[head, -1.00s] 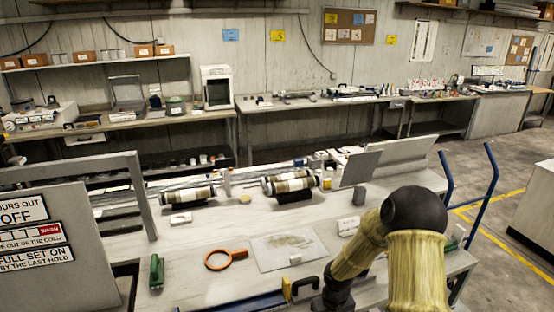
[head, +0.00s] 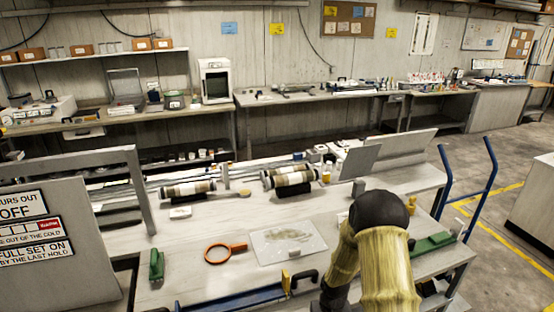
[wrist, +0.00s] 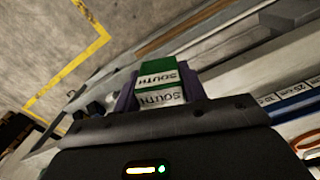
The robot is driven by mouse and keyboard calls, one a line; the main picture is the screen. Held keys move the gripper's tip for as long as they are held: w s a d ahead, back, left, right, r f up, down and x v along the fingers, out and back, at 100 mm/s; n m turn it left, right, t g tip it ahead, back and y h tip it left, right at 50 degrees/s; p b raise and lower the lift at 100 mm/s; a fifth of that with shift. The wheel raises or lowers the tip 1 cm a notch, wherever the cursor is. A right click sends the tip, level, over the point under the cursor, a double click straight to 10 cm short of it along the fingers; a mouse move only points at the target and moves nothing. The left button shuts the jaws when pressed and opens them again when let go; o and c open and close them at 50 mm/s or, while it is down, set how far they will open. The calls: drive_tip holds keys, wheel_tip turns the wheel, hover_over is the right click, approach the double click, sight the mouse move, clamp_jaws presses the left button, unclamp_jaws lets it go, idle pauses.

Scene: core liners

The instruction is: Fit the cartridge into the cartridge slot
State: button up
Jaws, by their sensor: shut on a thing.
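My gripper (wrist: 157,88) shows in the wrist view, its dark purple fingers shut on the two sides of a small block. In the head view my arm hides the gripper and the block. I cannot make out the cartridge slot in either view.
On the bench lie a clear sheet (head: 288,245), an orange-rimmed magnifier (head: 218,252), a green item (head: 157,265), a long green item (head: 432,243) and two striped core cylinders (head: 290,177). A blue rail (head: 235,299) runs along the front. A blue-handled cart (head: 489,190) stands right.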

drive_tip(key=shift+a, duration=0.2)
drive_tip(key=shift+s+d, duration=0.1)
drive_tip(key=s+f, duration=0.4)
drive_tip(key=f, duration=1.1)
drive_tip(key=shift+w+d, duration=0.1)
drive_tip(key=shift+d, duration=0.05)
